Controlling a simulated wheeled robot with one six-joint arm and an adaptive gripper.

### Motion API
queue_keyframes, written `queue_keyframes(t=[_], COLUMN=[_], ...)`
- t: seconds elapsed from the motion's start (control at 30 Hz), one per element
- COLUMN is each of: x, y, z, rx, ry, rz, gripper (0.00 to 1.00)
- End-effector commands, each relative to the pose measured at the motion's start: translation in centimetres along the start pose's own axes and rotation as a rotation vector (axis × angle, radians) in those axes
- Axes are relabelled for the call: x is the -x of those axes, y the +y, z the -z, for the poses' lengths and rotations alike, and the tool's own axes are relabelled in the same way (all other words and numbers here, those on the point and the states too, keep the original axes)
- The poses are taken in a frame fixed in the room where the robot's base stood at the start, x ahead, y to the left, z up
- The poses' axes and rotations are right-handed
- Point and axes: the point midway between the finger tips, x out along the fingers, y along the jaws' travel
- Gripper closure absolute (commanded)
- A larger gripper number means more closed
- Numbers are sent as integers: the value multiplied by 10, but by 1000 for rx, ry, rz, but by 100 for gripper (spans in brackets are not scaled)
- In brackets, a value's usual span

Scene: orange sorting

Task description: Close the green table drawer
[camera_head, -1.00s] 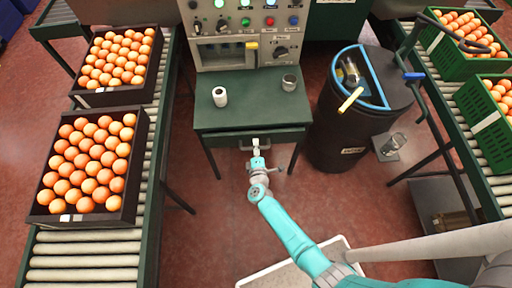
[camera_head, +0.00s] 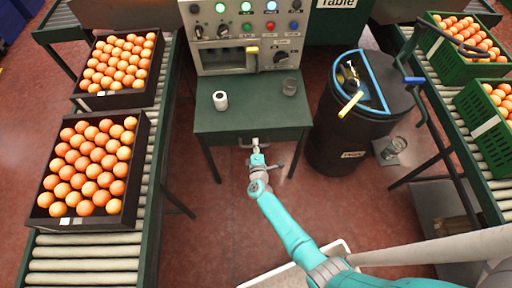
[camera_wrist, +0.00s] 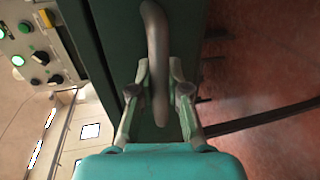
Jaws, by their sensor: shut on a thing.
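The green table (camera_head: 255,119) stands in the middle of the head view, with its drawer front (camera_head: 222,139) along the near edge. The drawer looks flush or nearly flush with the table edge; any small gap is too fine to tell. A grey curved handle (camera_wrist: 155,50) sits on the drawer front in the wrist view. My gripper (camera_head: 256,148) is at the handle, and in the wrist view its fingers (camera_wrist: 159,85) lie on both sides of the bar, shut on it.
Orange crates sit on roller conveyors at left (camera_head: 85,265) and right. Red floor is clear around the table legs.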

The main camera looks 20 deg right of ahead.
Motion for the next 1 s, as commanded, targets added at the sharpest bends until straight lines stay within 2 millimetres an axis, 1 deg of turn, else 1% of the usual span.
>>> queue_keyframes(t=[0.07, 0.1, 0.17, 0.2, 0.47, 0.57, 0.63, 0.77, 1.0], x=[-2, -2, -2, -2, -1, 3, 8, 27, 73], y=[2, 2, 2, 2, 1, 1, 0, 0, 0], z=[0, 0, 0, 0, 0, 0, 1, 0, 1], rx=[-2, -2, -2, -2, -1, 0, -1, -2, 0], ry=[0, 0, 0, 0, 0, 1, 1, 2, 3], rz=[-1, -1, -1, -1, -1, -1, -1, 0, 0], gripper=[100, 78, 63, 59, 59, 59, 59, 59, 59])
